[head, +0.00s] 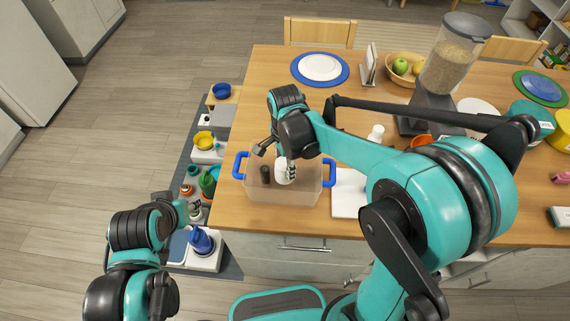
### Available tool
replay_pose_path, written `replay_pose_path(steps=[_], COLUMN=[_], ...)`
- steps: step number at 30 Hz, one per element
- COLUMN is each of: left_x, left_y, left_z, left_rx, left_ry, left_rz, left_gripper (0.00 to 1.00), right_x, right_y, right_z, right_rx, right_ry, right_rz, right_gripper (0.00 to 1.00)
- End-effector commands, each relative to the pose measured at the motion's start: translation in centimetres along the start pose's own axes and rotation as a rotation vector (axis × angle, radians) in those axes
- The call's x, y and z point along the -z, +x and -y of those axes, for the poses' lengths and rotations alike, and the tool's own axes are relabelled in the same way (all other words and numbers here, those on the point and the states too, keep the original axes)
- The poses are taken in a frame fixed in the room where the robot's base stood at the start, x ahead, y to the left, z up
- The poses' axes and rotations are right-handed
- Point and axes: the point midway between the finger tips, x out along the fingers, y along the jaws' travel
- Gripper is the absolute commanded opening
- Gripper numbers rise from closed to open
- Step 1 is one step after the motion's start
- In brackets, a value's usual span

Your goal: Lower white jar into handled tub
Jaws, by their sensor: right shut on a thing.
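The handled tub (250,190) is a translucent bin with blue handles at its left and right ends, at the table's front edge. My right gripper (279,160) is over the tub, pointing down, shut on the white jar (281,174). The jar shows within the tub's outline; whether it touches the bottom I cannot tell. The gripper and wrist hide part of the jar. My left gripper (182,208) is at the lower left, away from the tub, and its fingers are too unclear to read.
A small dark item (265,174) stands in the tub, left of the jar. A white board (346,195) lies right of the tub. A food dispenser (450,60) and fruit bowl (402,72) stand farther back. Low shelves with a yellow bowl (204,141) and blue bottle (200,241) are left.

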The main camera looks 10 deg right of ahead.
Motion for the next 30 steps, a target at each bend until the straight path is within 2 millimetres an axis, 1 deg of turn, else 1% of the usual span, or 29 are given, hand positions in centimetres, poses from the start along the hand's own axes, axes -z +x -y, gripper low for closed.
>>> replay_pose_path(steps=[30], left_x=[-0.7], left_y=[1.0], left_z=[0.0], left_rx=[0.0], left_ry=[0.0], left_rz=[0.0], left_gripper=[0.4], right_x=[0.0], right_y=[1.6], right_z=[0.0], right_rx=[0.0], right_ry=[0.0], right_rz=[0.0], right_gripper=[0.2])
